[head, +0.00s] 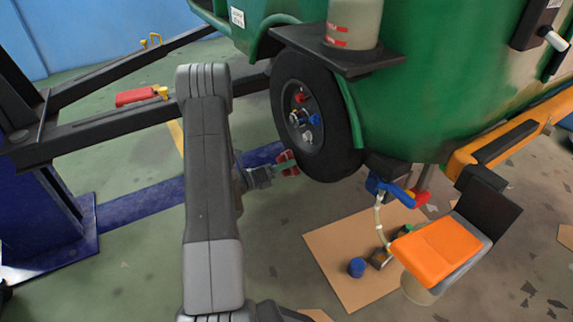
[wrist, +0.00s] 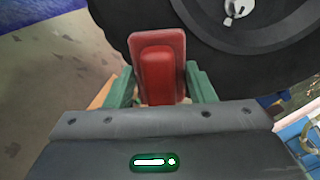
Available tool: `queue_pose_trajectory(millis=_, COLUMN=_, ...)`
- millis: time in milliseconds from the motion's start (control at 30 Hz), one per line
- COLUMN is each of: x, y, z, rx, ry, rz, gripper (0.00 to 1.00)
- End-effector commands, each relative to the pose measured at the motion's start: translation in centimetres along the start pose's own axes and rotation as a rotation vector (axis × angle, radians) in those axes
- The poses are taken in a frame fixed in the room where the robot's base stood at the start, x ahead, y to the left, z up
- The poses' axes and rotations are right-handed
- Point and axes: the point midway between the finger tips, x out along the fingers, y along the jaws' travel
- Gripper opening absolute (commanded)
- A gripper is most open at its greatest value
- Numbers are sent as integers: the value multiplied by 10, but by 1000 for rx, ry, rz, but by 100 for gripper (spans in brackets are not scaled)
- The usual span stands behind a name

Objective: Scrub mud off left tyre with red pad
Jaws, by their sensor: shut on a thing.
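The black tyre (head: 309,116) sits on the green rickshaw, with a grey hub and coloured nuts. In the wrist view the tyre (wrist: 120,22) fills the top right. My gripper (head: 283,167) is at the tyre's lower left edge. It is shut on the red pad (head: 287,158). In the wrist view the red pad (wrist: 157,70) stands between the green fingers of my gripper (wrist: 160,88), its far end close to the tyre. I cannot tell whether the pad touches the rubber. No mud is clearly visible on the tyre.
A cardboard sheet (head: 335,250) lies below right, near an orange-topped stool (head: 440,250) and a blue ball (head: 356,267). The green rickshaw body (head: 400,110) overhangs.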

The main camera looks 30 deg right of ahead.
Motion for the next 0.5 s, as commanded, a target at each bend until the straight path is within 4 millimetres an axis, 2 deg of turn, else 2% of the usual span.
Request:
queue_pose_trajectory(millis=300, x=-34, y=0, z=1, rx=0, ry=-4, rz=2, gripper=31)
queue_pose_trajectory(millis=500, x=-45, y=0, z=1, rx=1, ry=-2, rz=1, gripper=31)
